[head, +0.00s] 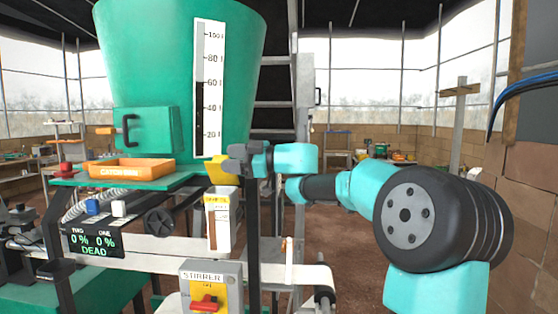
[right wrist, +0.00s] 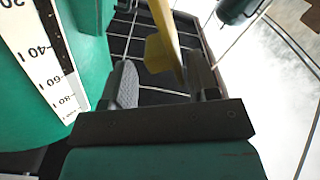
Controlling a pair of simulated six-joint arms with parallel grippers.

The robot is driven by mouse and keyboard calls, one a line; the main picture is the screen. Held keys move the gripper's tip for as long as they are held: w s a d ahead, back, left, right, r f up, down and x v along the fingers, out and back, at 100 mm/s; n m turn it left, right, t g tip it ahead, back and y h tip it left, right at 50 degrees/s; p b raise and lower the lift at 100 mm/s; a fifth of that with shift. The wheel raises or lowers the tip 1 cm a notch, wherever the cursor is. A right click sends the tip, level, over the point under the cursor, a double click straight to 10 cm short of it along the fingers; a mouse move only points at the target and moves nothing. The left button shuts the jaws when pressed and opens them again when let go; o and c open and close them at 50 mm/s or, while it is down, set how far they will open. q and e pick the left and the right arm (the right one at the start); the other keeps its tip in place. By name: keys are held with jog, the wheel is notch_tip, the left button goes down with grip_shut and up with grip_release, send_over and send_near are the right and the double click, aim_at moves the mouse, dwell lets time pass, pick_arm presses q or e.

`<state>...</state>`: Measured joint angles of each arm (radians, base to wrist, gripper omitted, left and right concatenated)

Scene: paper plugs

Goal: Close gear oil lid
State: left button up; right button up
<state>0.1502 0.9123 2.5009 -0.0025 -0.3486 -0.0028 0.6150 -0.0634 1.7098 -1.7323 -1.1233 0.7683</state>
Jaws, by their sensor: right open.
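A white gear oil container (head: 222,232) with a brown level window and a yellow label stands at the middle of the bench, below the green tank. Its yellow lid (head: 215,170) is raised above the container's top. The lid also shows in the right wrist view (right wrist: 158,52), reaching in between the fingers. My right gripper (head: 232,164) is open at the lid's right side. Its fingers in the right wrist view (right wrist: 163,82) stand on either side of the lid's near end. Whether either finger touches it I cannot tell. My left gripper is in neither view.
The green tank (head: 165,65) with its scale (head: 208,90) rises behind the lid. An orange tray (head: 131,168) sits to the left. A stirrer box (head: 211,288) with a red switch is below the container. A dark upright post (head: 252,235) stands just right of the container.

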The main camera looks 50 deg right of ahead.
jog(key=v, duration=1.5)
jog(key=shift+w, duration=0.1)
